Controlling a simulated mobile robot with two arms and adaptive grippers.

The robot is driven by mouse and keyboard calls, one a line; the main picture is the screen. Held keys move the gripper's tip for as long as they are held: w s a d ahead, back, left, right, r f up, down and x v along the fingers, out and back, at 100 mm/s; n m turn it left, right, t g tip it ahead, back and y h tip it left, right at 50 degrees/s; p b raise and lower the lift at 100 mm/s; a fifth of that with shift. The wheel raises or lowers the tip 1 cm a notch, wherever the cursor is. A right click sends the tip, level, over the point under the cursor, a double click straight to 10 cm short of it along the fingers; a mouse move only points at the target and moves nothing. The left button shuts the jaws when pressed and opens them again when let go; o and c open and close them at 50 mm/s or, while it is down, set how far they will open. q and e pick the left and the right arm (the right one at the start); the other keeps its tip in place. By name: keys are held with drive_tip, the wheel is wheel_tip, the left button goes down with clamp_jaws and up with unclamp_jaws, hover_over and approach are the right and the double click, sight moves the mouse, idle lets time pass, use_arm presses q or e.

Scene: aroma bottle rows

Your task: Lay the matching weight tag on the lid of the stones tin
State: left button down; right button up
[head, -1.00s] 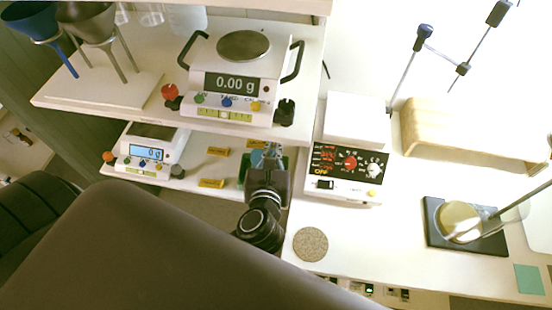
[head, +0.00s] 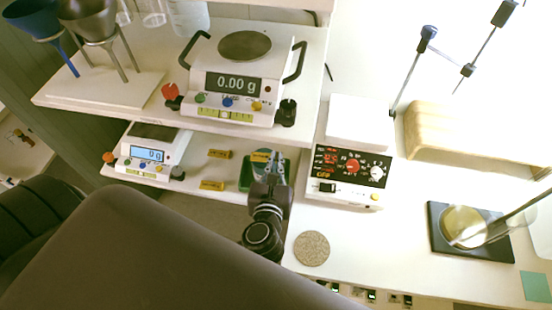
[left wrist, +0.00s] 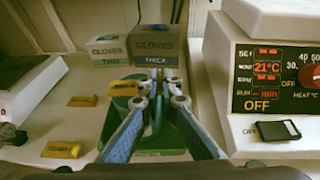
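Yellow tags lie on the lower shelf: one at the back (head: 219,154), one nearer the front (head: 212,185), and one beside my left gripper (head: 261,156). In the left wrist view they show as a back tag (left wrist: 82,101), a front tag (left wrist: 62,150) and a tag (left wrist: 124,88) left of the fingertips. Their writing is too small to read. My left gripper (head: 273,158) is over a green container (head: 245,173); its fingertips (left wrist: 161,92) are apart with nothing seen between them. The green container (left wrist: 150,155) is partly hidden. I cannot tell whether it is the stones tin. My right gripper is not in view.
A hotplate (head: 345,180) stands close at right, a small balance (head: 148,152) at left. The upper shelf (head: 120,92) carries a larger balance (head: 235,85). A cork disc (head: 311,248) lies on the bench.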

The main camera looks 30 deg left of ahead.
use_arm(q)
drive_tip(key=c, duration=2.2)
unclamp_jaws()
drive_tip(key=shift+o, duration=0.2)
drive_tip(key=r+b+v, duration=0.1)
drive_tip(key=v, duration=1.1)
drive_tip(key=shift+r, duration=0.1)
